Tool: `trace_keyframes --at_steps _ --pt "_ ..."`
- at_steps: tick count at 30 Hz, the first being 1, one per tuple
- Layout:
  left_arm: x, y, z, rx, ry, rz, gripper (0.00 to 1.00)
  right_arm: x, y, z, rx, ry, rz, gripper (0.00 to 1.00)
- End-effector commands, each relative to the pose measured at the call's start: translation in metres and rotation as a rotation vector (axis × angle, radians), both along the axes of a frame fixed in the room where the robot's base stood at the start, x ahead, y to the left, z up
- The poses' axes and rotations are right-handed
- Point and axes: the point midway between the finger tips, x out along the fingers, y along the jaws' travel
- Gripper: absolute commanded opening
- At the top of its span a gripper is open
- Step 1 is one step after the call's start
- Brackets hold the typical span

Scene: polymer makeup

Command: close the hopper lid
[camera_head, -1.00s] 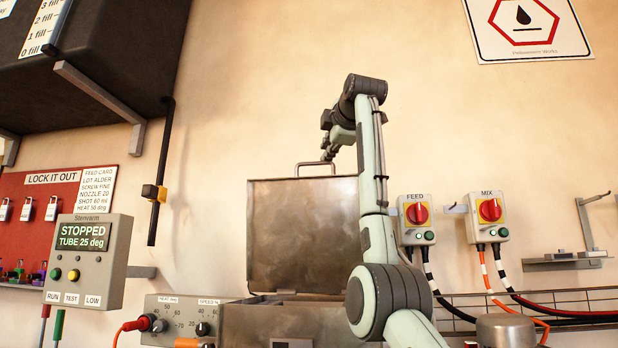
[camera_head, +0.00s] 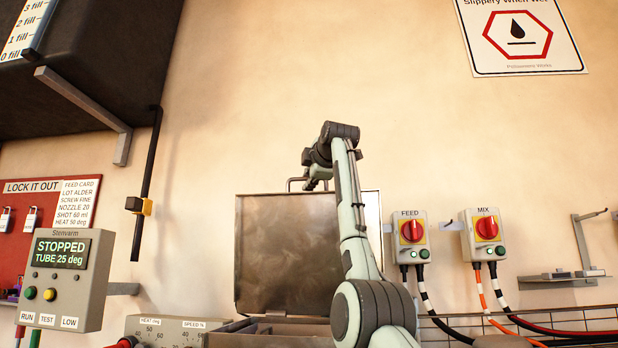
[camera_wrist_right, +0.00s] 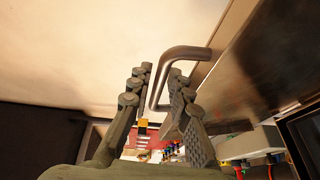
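The hopper lid (camera_head: 285,250) is a brushed metal panel standing upright, open, behind the hopper (camera_head: 270,340). Its bent bar handle (camera_head: 292,184) is at the top edge. In the right wrist view the handle (camera_wrist_right: 187,52) reaches in between the fingers, and the lid (camera_wrist_right: 250,70) fills the right side. My right gripper (camera_head: 316,182) is beside the handle in the head view. In the wrist view my right gripper (camera_wrist_right: 160,76) is open, with a gap left of the handle; the right finger is close to the bar, contact unclear. My left gripper is not in view.
A control box (camera_head: 70,278) reading STOPPED and a heat and speed panel (camera_head: 165,330) stand at the left. FEED (camera_head: 410,238) and MIX (camera_head: 484,234) switches are on the wall right of my arm. A dark overhead bin (camera_head: 100,70) hangs upper left.

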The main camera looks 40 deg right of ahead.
Motion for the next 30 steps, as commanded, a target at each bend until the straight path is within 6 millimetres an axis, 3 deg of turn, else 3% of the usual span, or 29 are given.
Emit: trace_keyframes --at_steps 8,13,30 --pt "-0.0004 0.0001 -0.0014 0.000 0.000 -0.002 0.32 0.0006 -0.0007 -0.0002 0.000 -0.001 0.000 0.19" --pt "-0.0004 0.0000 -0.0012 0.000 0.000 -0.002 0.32 0.0004 -0.0007 -0.0002 0.000 0.000 0.000 0.00" --pt "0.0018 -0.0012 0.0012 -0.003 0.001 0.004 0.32 0.0000 0.0000 -0.0024 -0.007 -0.005 -0.001 0.00"
